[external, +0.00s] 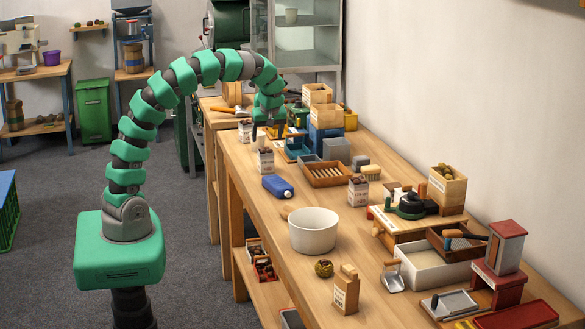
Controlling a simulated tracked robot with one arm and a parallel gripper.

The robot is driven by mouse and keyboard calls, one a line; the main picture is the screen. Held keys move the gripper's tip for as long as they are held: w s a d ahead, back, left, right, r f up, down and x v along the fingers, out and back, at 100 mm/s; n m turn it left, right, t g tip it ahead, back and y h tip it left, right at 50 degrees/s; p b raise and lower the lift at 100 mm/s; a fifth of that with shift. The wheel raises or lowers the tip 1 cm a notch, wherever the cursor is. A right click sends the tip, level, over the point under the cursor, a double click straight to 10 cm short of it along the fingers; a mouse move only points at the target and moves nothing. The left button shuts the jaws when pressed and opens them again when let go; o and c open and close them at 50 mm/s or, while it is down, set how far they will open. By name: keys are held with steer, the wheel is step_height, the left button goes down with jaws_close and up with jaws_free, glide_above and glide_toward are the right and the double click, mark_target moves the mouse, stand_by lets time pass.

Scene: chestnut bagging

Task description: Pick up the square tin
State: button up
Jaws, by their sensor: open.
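My gripper (268,133) is at the far part of the long wooden bench, pointing down, with its fingers apart and nothing seen between them. I cannot tell for sure which is the square tin. A small white printed carton (265,161) stands just in front of my gripper, and another (244,131) stands at its left.
Wooden boxes on a blue crate (326,140) stand right of my gripper. A slatted wooden tray (327,174), blue bottle (278,187) and white bowl (314,231) are nearer. The wall bounds the right; the bench's left edge is mostly clear.

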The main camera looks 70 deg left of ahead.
mark_target(266, 154)
steer(key=x, duration=0.6)
steer(key=shift+f, duration=0.15)
steer(key=shift+b+x, duration=0.5)
steer(key=shift+x, duration=2.65)
steer(key=shift+w+a, duration=0.15)
steer(key=c, duration=1.1)
